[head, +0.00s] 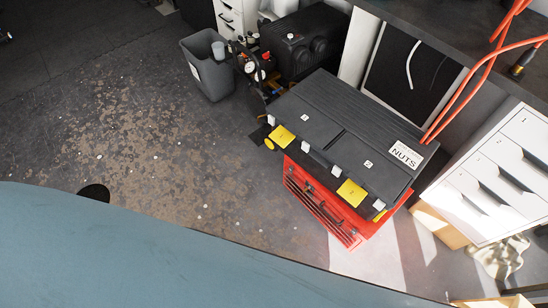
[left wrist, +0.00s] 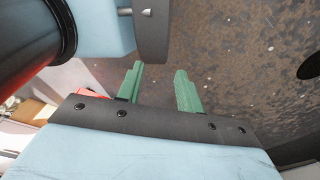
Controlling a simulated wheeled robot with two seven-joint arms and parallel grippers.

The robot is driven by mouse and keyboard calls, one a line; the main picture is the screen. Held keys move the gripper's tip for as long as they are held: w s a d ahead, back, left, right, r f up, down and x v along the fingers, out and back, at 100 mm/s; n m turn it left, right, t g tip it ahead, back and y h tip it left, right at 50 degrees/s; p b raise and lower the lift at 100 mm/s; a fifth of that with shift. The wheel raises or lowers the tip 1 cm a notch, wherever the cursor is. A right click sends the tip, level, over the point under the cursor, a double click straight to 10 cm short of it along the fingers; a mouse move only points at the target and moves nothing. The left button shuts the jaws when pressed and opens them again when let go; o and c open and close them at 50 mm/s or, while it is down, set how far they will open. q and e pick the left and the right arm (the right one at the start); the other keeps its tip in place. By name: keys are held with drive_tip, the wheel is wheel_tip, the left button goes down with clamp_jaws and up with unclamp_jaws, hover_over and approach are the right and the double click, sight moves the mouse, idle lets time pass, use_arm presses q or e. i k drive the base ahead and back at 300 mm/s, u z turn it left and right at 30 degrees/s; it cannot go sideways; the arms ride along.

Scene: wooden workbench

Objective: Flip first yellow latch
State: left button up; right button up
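A black toolbox with a NUTS label (head: 340,125) sits on a red toolbox (head: 315,205) in the head view. Its front edge carries one yellow latch (head: 281,136) at the left and another yellow latch (head: 352,192) at the right. Both look flat against the box; their exact position is too small to tell. My left gripper (left wrist: 159,70) shows only in the left wrist view. Its green fingers are apart with nothing between them, over speckled floor. A red patch (left wrist: 96,92) shows behind its left finger, partly hidden. My right gripper is in neither view.
A grey bin (head: 208,70) and a black compressor (head: 300,45) stand behind the toolbox. A white drawer cabinet (head: 490,175) stands to its right, with orange hoses (head: 470,80) above. The worn floor (head: 150,130) left of the toolbox is mostly clear.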

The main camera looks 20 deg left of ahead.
sight(281, 135)
drive_tip(key=z, duration=0.1)
drive_tip(key=k, duration=0.6)
drive_tip(key=u, duration=0.85)
drive_tip(key=i, duration=0.75)
drive_tip(key=z, duration=0.55)
drive_tip(key=i, duration=0.55)
drive_tip(key=z, duration=0.55)
